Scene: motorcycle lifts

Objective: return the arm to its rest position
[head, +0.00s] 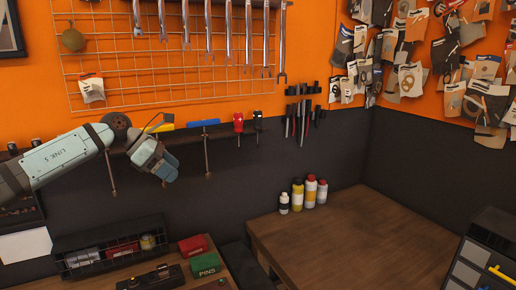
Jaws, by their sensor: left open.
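My left arm (62,158) comes in from the left, pale blue-grey and marked "LINK 5". It is raised in front of the dark lower wall and the narrow tool shelf. My left gripper (163,168) is at its end, turned down and to the right. It is open, and I see nothing held in it. Its fingers are small and partly hidden by its own body. My right gripper is not in view.
The shelf (192,131) with screwdrivers runs behind the gripper. Wrenches hang on a wire grid (120,60) above. A bench at lower left holds a black rack (110,245) and red and green boxes (205,265). Bottles (310,190) stand on a mostly bare wooden table (350,235).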

